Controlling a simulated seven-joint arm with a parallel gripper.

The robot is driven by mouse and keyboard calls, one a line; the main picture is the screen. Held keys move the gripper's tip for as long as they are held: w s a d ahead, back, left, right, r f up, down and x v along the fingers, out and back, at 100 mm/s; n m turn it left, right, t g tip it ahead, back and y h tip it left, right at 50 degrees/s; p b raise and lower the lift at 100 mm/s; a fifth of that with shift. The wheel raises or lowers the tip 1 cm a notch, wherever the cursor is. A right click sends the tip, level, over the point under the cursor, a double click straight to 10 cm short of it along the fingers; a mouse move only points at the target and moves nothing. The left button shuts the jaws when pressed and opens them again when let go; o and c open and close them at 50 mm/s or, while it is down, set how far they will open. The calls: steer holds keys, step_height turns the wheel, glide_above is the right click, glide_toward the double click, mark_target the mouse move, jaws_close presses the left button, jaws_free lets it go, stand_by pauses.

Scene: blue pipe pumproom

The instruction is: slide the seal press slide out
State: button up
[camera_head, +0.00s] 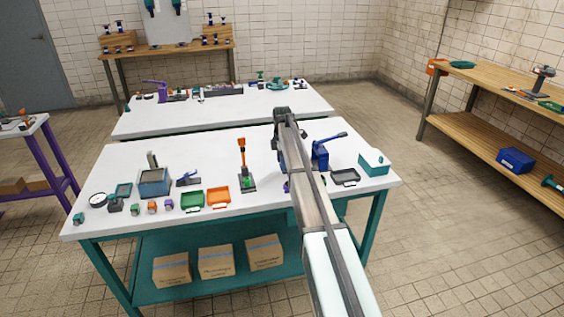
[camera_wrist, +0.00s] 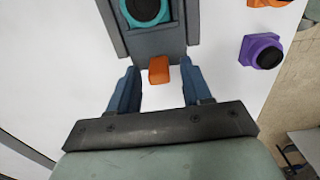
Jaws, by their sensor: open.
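In the wrist view, the seal press slide shows as a grey body (camera_wrist: 152,40) with a dark round piece in a teal ring (camera_wrist: 146,8) on it. An orange tab (camera_wrist: 158,70) sticks out of its near edge. My gripper (camera_wrist: 158,84) is open, its two blue fingers on either side of the tab with gaps between. The fingertips are close to the grey body; I cannot tell whether they touch it. In the head view my arm hides the slide and the gripper's fingers.
A purple block (camera_wrist: 262,51) with a black round top stands right of the slide. In the head view, a blue lever tool (camera_head: 322,152), a black tray (camera_head: 345,177) and a teal box (camera_head: 374,163) stand right of my arm. An orange-handled press (camera_head: 246,178) stands left.

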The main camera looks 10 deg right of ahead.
step_height(320, 180, up, 14)
steer(key=shift+f, duration=0.2)
stand_by(0.4)
